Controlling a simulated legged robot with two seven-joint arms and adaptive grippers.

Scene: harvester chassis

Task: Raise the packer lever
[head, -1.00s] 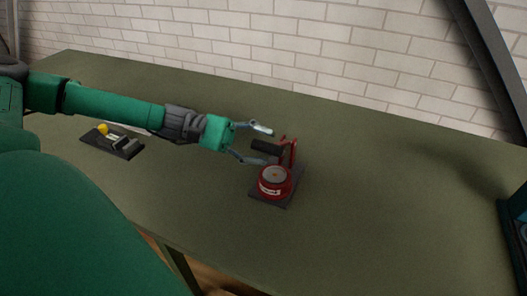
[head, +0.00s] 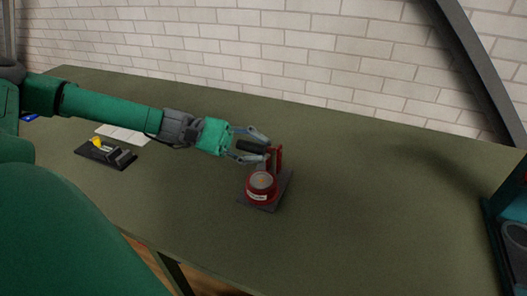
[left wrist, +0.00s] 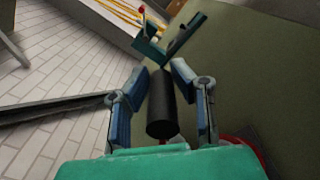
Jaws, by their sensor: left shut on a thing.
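The packer (head: 262,187) is a red round device with a pale top, on a dark square base plate (head: 268,207) on the table. Its lever is a red bracket (head: 278,160) with a black cylindrical handle (head: 252,147) behind the red body. My left gripper (head: 258,144) reaches in from the left and is shut on the black handle. In the left wrist view the handle (left wrist: 161,105) lies between the two fingers, and a bit of red packer shows at the lower right. My right gripper is in neither view.
A dark fixture (head: 106,153) with a yellow knob and a white sheet (head: 122,134) lie at the left. A teal unit (head: 507,225) stands at the right edge. The olive table (head: 370,190) is clear between packer and unit. A brick wall runs behind.

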